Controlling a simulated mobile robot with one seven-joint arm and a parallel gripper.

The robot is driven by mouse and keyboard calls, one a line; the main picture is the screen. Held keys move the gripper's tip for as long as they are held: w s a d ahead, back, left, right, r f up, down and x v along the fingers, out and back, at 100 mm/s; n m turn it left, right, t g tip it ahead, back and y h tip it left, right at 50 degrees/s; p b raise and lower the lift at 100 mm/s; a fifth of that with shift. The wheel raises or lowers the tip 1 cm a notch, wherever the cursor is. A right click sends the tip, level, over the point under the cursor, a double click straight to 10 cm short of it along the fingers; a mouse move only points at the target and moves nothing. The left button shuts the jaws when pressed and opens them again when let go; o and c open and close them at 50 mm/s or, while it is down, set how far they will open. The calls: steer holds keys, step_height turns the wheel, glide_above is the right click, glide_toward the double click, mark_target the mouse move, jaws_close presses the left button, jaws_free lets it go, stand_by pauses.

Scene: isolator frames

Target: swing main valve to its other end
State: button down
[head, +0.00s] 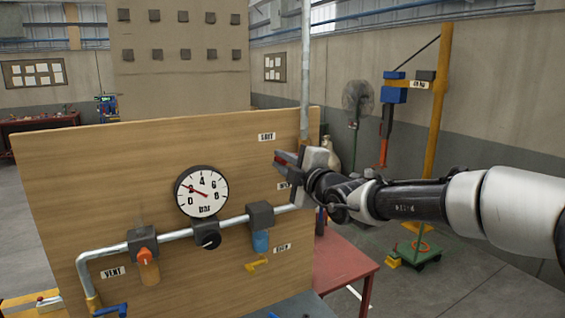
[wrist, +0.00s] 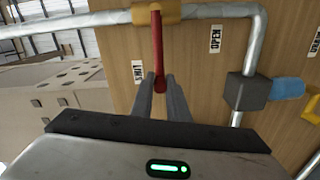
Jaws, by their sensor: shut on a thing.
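The main valve has a red lever (wrist: 157,45) on a brass-coloured body (wrist: 157,13) on the pipe. In the wrist view the lever stands across the pipe, its free end beside the SHUT plate (wrist: 138,72). The OPEN plate (wrist: 216,39) is farther right, below the pipe. My gripper (wrist: 168,88) is shut on the lever near its free end. In the head view my gripper (head: 285,160) is at the right part of the wooden panel, below the SHUT plate (head: 266,137). It hides most of the valve there.
The wooden panel (head: 90,190) carries a pressure gauge (head: 202,191), a black knob (head: 207,236), an orange handle (head: 149,268), a blue part (head: 261,242) and a yellow handle (head: 257,265). A red table (head: 345,262) stands right of the panel. Open floor lies farther right.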

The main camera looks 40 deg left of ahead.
steer(key=c, duration=1.7)
jaws_free()
steer(key=shift+w+d+f, duration=0.15)
steer(key=v, duration=1.7)
steer(key=shift+d, duration=0.15)
